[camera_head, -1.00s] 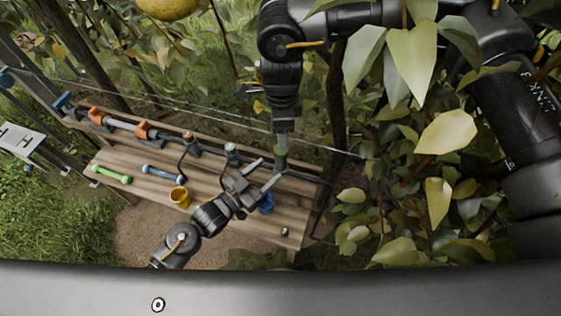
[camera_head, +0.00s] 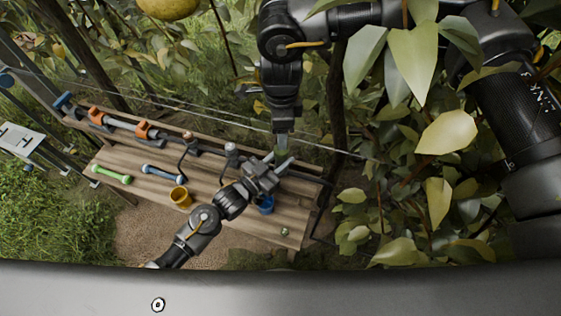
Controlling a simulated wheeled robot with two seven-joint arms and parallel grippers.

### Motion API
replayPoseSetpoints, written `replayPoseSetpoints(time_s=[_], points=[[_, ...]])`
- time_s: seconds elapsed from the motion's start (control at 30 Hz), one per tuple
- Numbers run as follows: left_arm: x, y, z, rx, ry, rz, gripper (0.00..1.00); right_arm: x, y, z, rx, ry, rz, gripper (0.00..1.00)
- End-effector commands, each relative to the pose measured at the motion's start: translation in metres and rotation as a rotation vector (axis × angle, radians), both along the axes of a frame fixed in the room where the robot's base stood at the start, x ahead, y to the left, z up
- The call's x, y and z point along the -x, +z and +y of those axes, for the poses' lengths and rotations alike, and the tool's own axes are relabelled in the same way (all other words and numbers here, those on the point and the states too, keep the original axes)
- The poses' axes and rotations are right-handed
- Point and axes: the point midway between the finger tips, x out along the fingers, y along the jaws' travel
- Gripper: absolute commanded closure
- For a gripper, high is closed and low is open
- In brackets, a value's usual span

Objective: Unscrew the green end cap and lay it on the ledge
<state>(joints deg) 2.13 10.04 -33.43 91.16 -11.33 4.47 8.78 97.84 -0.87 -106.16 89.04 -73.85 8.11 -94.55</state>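My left gripper (camera_head: 277,161) reaches up from the lower left over the bench. Its two fingers are spread, just below the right gripper's tip. My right gripper (camera_head: 283,138) points down from above, at the bench's back edge. A grey-green piece shows at its tip; I cannot tell whether it is finger or a held part. The green end cap cannot be made out clearly; the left gripper covers the area under the right tip. A small greenish piece (camera_head: 285,231) lies on the bench's front right, too small to identify.
The wooden bench (camera_head: 225,222) holds a yellow cup (camera_head: 181,196), a blue cup (camera_head: 266,206), a green-ended tool (camera_head: 111,174) and a blue-ended tool (camera_head: 161,170). A rail with orange clamps (camera_head: 143,130) runs along the back. Leaves (camera_head: 446,132) crowd the right.

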Motion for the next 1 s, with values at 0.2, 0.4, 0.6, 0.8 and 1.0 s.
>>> replayPoseSetpoints(time_s=[0.2, 0.4, 0.6, 0.8, 1.0], points=[[0.000, 0.000, 0.000, 0.000, 0.001, 0.000, 0.98, 0.000, 0.000, 0.000, 0.000, 0.000, 0.000, 0.45], [0.000, 0.000, 0.001, 0.000, 0.001, 0.000, 1.00, 0.001, -0.002, 0.000, 0.000, 0.000, 0.005, 0.45], [0.000, 0.000, 0.001, -0.001, 0.001, 0.001, 1.00, 0.010, -0.008, 0.008, -0.024, -0.154, 0.041, 0.45], [0.000, 0.000, 0.001, -0.001, 0.002, 0.001, 1.00, 0.011, -0.008, 0.009, -0.018, -0.613, 0.051, 0.45], [0.000, 0.000, 0.001, -0.001, 0.002, 0.001, 1.00, 0.011, -0.007, 0.009, -0.004, -1.123, 0.057, 0.45]])
